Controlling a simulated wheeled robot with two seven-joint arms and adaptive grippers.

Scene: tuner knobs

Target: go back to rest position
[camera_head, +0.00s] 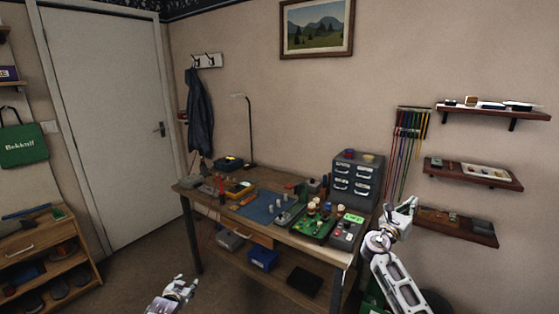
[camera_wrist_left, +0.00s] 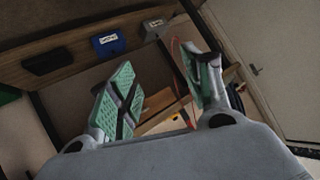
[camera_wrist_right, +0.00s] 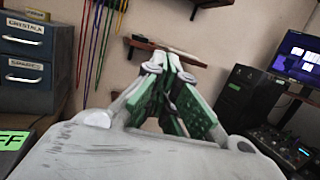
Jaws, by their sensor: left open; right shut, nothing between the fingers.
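My left gripper (camera_head: 180,286) is low at the bottom of the head view, in front of the workbench and apart from it. In the left wrist view its green-padded fingers (camera_wrist_left: 165,85) stand wide apart with nothing between them. My right gripper (camera_head: 406,206) is raised at the right end of the workbench, near the wall shelves. In the right wrist view its green-padded fingers (camera_wrist_right: 168,75) are together and hold nothing. The tuner box with knobs (camera_head: 346,232) stands at the bench's right end, left of my right gripper.
The wooden workbench (camera_head: 232,214) carries a blue mat (camera_head: 262,208), a green circuit board (camera_head: 312,228) and a drawer cabinet (camera_head: 357,178). Wall shelves (camera_head: 472,174) hang at the right. The floor before the bench is clear.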

